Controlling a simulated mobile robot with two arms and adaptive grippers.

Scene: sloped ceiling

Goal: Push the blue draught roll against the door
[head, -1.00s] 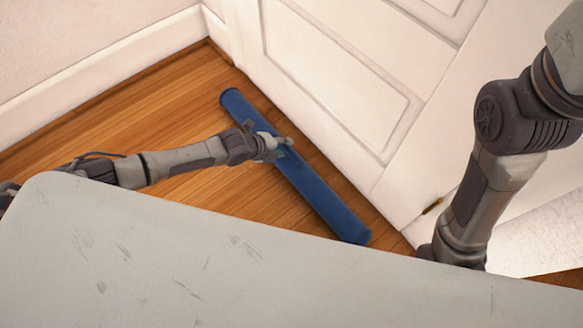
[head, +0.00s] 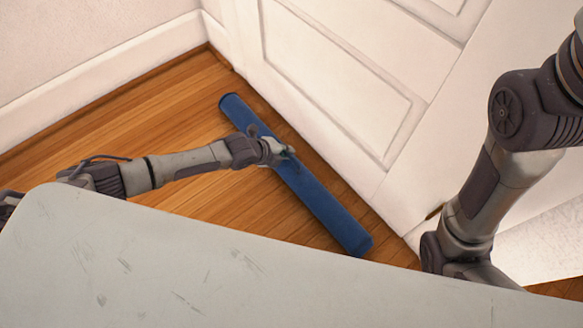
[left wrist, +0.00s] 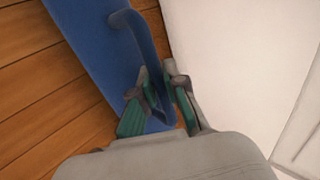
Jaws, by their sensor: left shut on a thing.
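The blue draught roll (head: 325,212) lies on the wooden floor, roughly along the foot of the white door (head: 335,85). A strip of bare floor shows between them, so they are apart. My left gripper (head: 286,154) is at the middle of the roll in the head view. In the left wrist view, the fingers (left wrist: 162,100) are shut on a blue loop handle (left wrist: 147,45) that stands out from the roll (left wrist: 85,35). The white surface of the door (left wrist: 240,60) is on the right there. My right arm shows at the right, but its gripper is out of view.
A white skirting board (head: 100,70) runs along the wall at the upper left and meets the door side in a corner. Bare wooden floor (head: 130,130) is free left of the roll. A brass-coloured fitting (head: 434,212) is low at the door's right edge.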

